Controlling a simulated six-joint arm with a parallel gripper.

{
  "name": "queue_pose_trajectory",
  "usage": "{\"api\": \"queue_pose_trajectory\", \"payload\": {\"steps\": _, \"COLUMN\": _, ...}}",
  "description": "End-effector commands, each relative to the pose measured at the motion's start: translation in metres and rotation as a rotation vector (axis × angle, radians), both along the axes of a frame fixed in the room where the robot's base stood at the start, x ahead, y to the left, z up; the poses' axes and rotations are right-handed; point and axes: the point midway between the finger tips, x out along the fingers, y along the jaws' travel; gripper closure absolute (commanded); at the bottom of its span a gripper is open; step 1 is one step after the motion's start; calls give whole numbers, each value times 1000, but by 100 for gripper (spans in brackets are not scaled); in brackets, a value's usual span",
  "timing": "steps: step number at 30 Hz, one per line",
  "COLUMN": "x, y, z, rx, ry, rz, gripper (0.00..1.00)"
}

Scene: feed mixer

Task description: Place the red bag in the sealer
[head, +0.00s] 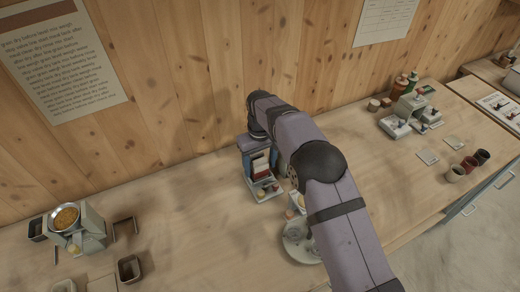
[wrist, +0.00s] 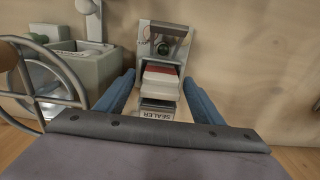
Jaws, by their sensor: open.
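The sealer (wrist: 158,114), a small device with a label reading SEALER, stands upright by the wooden wall in the wrist view. The red bag (wrist: 159,71) shows as a red band above a pale lower part, at the sealer's middle. It also shows in the head view (head: 261,160), partly hidden by my arm. My gripper (wrist: 160,77) is open. Its two blue fingers stand left and right of the bag, with visible gaps on both sides. How deep the bag sits in the sealer cannot be told.
A grey box-shaped machine (wrist: 85,60) and a spoked wheel (wrist: 45,85) stand close on the left in the wrist view. In the head view, a scale with a grain pan (head: 66,217) is at left. Bench between is mostly clear.

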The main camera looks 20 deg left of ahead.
Motion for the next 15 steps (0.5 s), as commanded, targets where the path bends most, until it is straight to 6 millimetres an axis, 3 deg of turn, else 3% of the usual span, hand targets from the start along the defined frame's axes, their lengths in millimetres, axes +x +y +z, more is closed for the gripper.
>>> {"api": "queue_pose_trajectory", "payload": {"steps": 15, "x": 1, "y": 1, "z": 86, "rx": 2, "ry": -4, "rz": 0, "gripper": 39}}
